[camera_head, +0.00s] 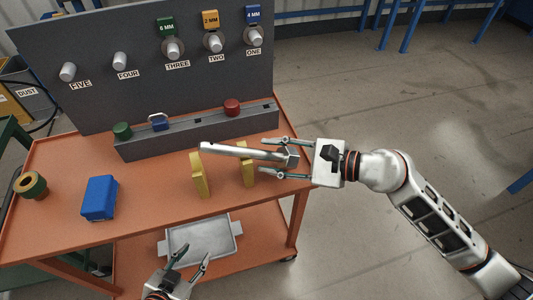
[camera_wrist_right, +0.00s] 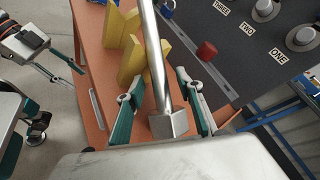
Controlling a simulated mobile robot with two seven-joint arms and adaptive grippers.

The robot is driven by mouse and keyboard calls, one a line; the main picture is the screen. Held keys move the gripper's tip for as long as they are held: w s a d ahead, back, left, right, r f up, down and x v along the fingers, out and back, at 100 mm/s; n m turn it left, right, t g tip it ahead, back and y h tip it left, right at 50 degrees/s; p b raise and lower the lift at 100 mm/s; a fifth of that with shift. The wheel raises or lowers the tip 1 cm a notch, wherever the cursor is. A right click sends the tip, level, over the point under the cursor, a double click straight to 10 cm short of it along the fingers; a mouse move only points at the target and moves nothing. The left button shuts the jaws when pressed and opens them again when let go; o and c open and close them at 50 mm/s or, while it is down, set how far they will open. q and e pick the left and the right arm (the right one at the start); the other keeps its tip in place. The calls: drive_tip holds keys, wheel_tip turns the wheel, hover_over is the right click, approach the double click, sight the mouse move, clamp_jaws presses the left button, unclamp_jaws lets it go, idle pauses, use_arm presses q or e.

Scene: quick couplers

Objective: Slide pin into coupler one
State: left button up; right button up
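The pin (camera_head: 240,152) is a long silver rod with a blocky head at its right end. It passes over two yellow supports (camera_head: 199,178) (camera_head: 247,170); I cannot tell whether it touches them. My right gripper (camera_head: 266,157) is open, its fingers on either side of the head end; a gap shows in the right wrist view, where the pin (camera_wrist_right: 154,60) runs away from the gripper (camera_wrist_right: 158,118). Coupler one (camera_head: 254,35) is a silver socket at the right of the grey panel, under a blue "4 MM" tag. My left gripper (camera_head: 188,262) is open and empty at the bottom.
The panel (camera_head: 120,95) also carries couplers two (camera_head: 214,42), three (camera_head: 173,48), four and five. A grey rail (camera_head: 190,133) with green, blue and red parts lies before it. A blue box (camera_head: 99,197) and a green-gold ring (camera_head: 31,185) sit left on the orange table.

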drive_tip(key=shift+x, duration=0.8)
drive_tip(key=shift+c, duration=0.3)
clamp_jaws()
drive_tip(key=shift+r, duration=0.7)
use_arm(q)
drive_tip(key=r+p, duration=0.1)
drive_tip(key=d+r+p, duration=0.1)
drive_tip(key=p, duration=0.1)
drive_tip(key=shift+w+r, duration=0.15)
drive_tip(key=shift+r, duration=0.25)
use_arm(e)
wheel_tip(320, 180, up, 19)
drive_tip(key=shift+d, duration=0.1)
